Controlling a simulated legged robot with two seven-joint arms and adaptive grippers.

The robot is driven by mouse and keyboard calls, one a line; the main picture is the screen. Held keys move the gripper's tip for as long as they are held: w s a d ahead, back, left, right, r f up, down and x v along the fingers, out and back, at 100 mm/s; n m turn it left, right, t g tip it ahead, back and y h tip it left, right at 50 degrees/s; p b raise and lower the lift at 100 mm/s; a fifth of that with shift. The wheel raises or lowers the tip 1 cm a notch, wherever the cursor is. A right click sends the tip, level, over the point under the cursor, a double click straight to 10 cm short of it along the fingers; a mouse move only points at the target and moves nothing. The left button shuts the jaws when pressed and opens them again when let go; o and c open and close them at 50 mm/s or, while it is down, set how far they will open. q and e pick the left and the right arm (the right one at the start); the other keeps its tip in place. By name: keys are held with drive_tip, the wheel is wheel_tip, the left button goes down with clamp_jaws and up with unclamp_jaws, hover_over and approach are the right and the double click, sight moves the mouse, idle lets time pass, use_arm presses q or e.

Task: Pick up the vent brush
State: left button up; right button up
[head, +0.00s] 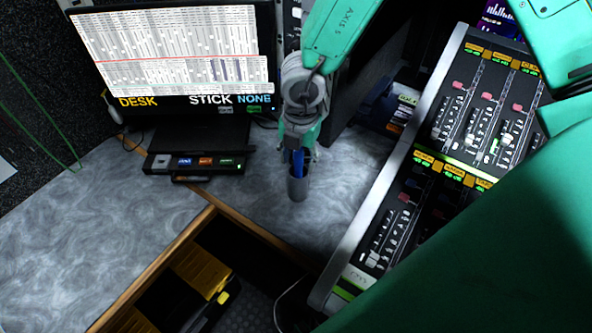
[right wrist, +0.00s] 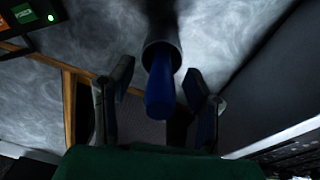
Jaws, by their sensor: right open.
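The vent brush shows as a blue handle (right wrist: 160,88) standing out of a dark grey cup (right wrist: 161,50) in the right wrist view. In the head view the blue handle (head: 298,162) rises from the same cup (head: 298,187) on the grey desk. Any bristles are hidden inside the cup. My right gripper (right wrist: 160,93) is open, with one finger on each side of the blue handle. The fingers appear apart from it. In the head view my right gripper (head: 298,155) is above the cup and partly covers the handle. My left gripper is not in view.
A mixing console (head: 440,170) stands close on the right. A monitor (head: 180,55) and a small button box (head: 195,164) are at the back left. A wooden edge (head: 160,262) borders a dark recess with yellow-topped cases (head: 200,268). The grey desk (head: 70,230) at left is clear.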

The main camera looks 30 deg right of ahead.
drive_tip(key=shift+d+f, duration=0.5)
drive_tip(key=shift+f, duration=0.35)
drive_tip(key=shift+a+r, duration=0.1)
drive_tip(key=shift+a, duration=0.05)
drive_tip(key=shift+a+r, duration=0.1)
drive_tip(key=shift+a, duration=0.4)
clamp_jaws()
drive_tip(key=shift+a, duration=0.2)
drive_tip(key=shift+d, duration=0.1)
